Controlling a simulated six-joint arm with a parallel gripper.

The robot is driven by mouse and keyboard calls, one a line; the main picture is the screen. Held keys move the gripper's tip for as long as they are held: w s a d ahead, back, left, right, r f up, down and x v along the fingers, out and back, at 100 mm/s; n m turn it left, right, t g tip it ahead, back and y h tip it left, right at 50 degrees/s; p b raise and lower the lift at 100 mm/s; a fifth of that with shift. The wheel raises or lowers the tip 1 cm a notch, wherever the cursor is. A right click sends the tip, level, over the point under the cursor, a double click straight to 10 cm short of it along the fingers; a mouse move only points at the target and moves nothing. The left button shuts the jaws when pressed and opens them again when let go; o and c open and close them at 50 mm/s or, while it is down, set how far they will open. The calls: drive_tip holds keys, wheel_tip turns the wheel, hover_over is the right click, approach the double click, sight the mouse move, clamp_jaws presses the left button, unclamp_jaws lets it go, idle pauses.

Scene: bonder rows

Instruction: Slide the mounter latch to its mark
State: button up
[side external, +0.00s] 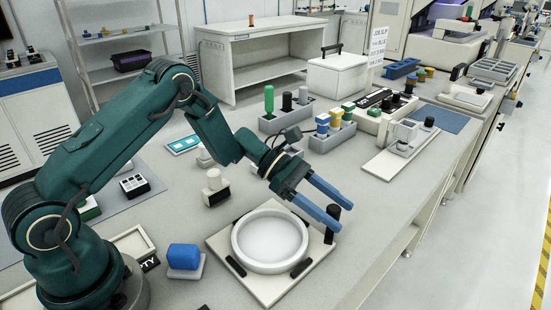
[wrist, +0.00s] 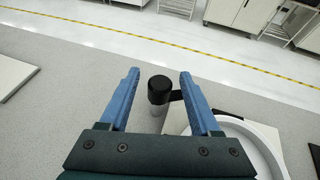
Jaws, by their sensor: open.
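A pale square plate (side external: 225,238) with a raised white ring (side external: 240,250) lies near the table's front edge. A black-topped upright knob (side external: 333,213), which looks like the mounter latch, stands at the plate's right corner. In the wrist view the knob (wrist: 159,88) has a round black cap on a grey post and shows between the fingers. My gripper (side external: 335,207) is open, its two blue fingers pointing down to the right, one on each side of the knob with visible gaps. I cannot make out a mark for the latch.
A blue block (side external: 183,256) sits on a small base left of the plate. A white-knobbed piece (side external: 214,180) stands behind it. Grey racks (side external: 322,145) with coloured pegs and a slide fixture (side external: 387,166) stand farther back. The tabletop right of the plate is clear up to its edge.

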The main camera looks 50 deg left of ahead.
drive_tip(key=shift+d, duration=0.1)
clamp_jaws()
drive_tip(key=shift+w+d+r+m+g+h, duration=0.1)
drive_tip(key=shift+m+g+h, duration=0.05)
drive_tip(key=shift+m+g, duration=0.7)
drive_tip(key=shift+w+m+g+h, duration=0.1)
drive_tip(key=shift+m+g+h, duration=0.05)
drive_tip(key=shift+m+g, duration=0.7)
drive_tip(key=shift+g, duration=0.5)
drive_tip(key=shift+s+m+g, duration=0.15)
drive_tip(key=shift+m+g, duration=0.45)
drive_tip(key=shift+m, duration=0.1)
unclamp_jaws()
